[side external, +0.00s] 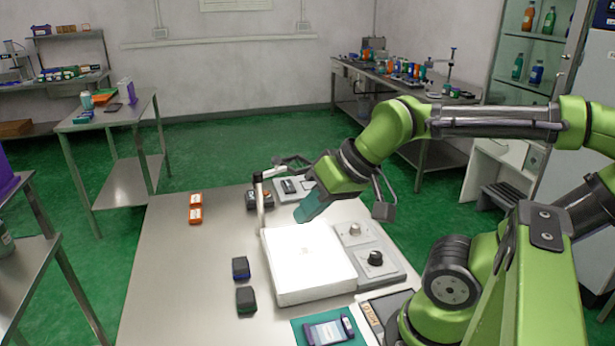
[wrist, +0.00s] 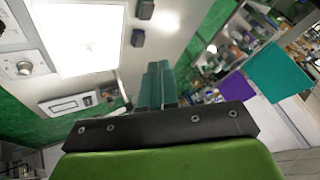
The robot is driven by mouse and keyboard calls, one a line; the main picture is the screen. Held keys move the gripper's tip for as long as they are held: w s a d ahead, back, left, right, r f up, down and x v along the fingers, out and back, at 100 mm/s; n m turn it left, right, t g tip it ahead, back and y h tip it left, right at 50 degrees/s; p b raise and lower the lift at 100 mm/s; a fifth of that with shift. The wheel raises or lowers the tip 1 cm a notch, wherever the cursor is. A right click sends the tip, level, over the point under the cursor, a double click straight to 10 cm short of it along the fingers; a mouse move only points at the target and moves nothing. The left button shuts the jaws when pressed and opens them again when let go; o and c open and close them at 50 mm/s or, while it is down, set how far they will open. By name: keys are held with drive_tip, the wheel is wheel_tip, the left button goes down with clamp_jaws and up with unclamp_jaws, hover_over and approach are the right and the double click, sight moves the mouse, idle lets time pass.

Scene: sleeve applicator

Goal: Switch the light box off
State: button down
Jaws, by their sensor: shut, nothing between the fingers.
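The light box (side external: 305,262) is a flat white box on the steel table, its top glowing bright. A grey control panel (side external: 392,274) adjoins its right side, with a pale knob (side external: 354,229) at the back and a black knob (side external: 375,258) nearer the front. In the wrist view the glowing light box (wrist: 85,35) is at the upper left, with a pale round knob (wrist: 24,68) below and left of it. My gripper (side external: 306,212) has teal fingers, shut and empty, above the back edge of the light box; they also show in the wrist view (wrist: 157,75).
A small upright post (side external: 260,205) stands at the box's back left corner. A grey device (side external: 290,188) lies behind. Orange boxes (side external: 195,208) and dark boxes (side external: 240,268) sit to the left. A teal mat (side external: 302,335) with a purple device is in front.

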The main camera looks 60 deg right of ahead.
drive_tip(key=c, duration=1.7)
unclamp_jaws()
drive_tip(key=shift+o, duration=1.1)
drive_tip(key=shift+d+f, duration=0.1)
drive_tip(key=shift+d, duration=0.25)
drive_tip(key=o, duration=0.7)
drive_tip(key=d+f+m+g+h, duration=0.2)
drive_tip(key=d+m, duration=0.3)
drive_tip(key=d, duration=0.4)
drive_tip(key=shift+w+d+f, duration=0.25)
drive_tip(key=shift+d+f, duration=0.05)
drive_tip(key=shift+d, duration=0.05)
drive_tip(key=m+g, duration=0.5)
drive_tip(key=m, duration=0.7)
hover_over(376, 254)
wheel_tip(376, 254, down, 2)
wheel_tip(376, 254, down, 17)
drive_tip(key=shift+f, duration=0.1)
drive_tip(key=shift+c, duration=0.2)
drive_tip(key=c, duration=1)
